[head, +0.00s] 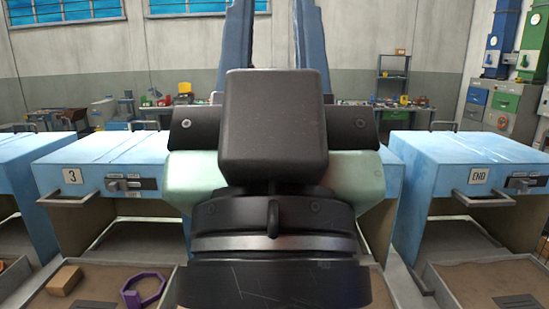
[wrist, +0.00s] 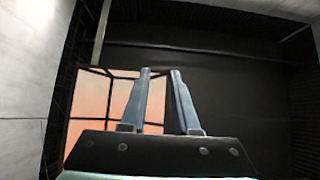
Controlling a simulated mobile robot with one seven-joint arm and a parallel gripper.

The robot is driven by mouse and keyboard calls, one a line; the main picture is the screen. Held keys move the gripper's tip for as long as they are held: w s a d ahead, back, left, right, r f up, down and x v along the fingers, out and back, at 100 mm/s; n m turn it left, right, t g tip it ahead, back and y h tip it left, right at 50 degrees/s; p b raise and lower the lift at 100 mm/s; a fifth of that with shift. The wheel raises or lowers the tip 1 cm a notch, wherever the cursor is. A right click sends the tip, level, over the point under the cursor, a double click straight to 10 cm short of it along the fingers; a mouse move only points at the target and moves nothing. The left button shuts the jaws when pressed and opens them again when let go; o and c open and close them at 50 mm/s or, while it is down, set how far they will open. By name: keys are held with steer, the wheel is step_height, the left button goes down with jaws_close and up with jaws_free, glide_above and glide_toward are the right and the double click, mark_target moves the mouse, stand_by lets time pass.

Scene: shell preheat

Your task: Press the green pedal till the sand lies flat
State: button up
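My gripper (head: 275,25) points upward in the middle of the head view, its two blue-grey fingers apart with nothing between them. It also shows in the wrist view (wrist: 160,72), open and empty, facing a dark ceiling-like surface. I cannot make out a green pedal in either view. Brown, sand-like surfaces show in a left tray (head: 33,297) and a right tray (head: 443,290) at the bottom of the head view; whether this is the task's sand I cannot tell. My arm hides the middle.
A blue cabinet marked 3 (head: 90,158) stands left, another marked END (head: 470,155) right. An orange-brown block (head: 64,280) and a purple ring (head: 131,298) lie in the left tray. Benches and shelves (head: 393,72) line the back wall. The wrist view shows an orange-lit window (wrist: 88,95).

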jaws_close()
stand_by(1.1)
